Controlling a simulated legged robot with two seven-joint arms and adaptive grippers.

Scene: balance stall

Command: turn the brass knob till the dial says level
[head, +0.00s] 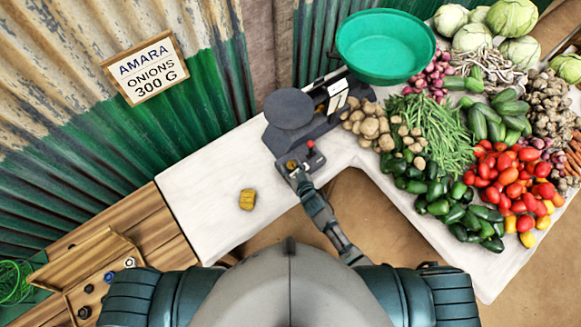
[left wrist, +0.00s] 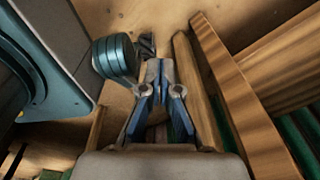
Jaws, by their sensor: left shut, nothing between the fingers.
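A dark grey balance scale (head: 283,130) stands on the white counter, with a round grey plate (head: 289,108) and a green pan (head: 385,52). Its pale dial (head: 337,90) faces up; the reading is too small to make out. The small brass knob (head: 291,164) is at the scale's near end, partly hidden by my right gripper (head: 295,173), whose fingertips are at it. Whether those fingers are closed on it cannot be seen. My left gripper (left wrist: 157,70) shows in the left wrist view, shut and empty, near wooden boards.
A red-topped knob (head: 310,145) sits beside the brass one. Potatoes (head: 370,125) and piled vegetables crowd the right. A wooden tray (head: 100,270) with small dark and blue pieces is at lower left.

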